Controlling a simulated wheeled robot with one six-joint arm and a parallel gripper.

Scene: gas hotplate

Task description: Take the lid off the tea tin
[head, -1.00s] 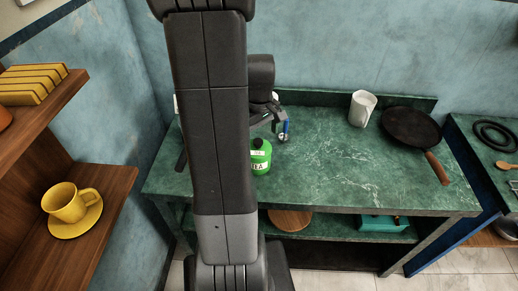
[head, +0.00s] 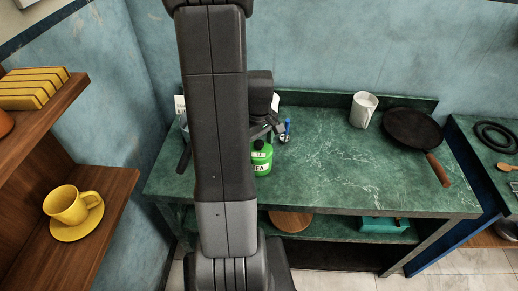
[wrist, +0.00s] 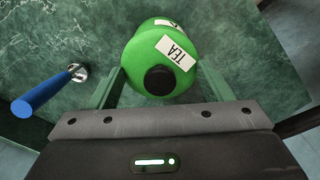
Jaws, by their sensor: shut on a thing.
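The tea tin (head: 262,166) is bright green with a white TEA label and stands upright on the green marbled counter, partly hidden behind my arm. Its green lid (wrist: 140,72) has a black knob (wrist: 160,80) and a label of its own; the lid is on the tin, and I see no gap between them. My gripper (wrist: 160,78) is shut on the lid, one finger on each side of it, with the knob between them.
A blue-handled tool (wrist: 42,97) with a shiny metal end is close beside the tin. A white pitcher (head: 362,110) and a dark pan (head: 412,129) stand farther right on the counter (head: 330,170). The counter's middle is clear.

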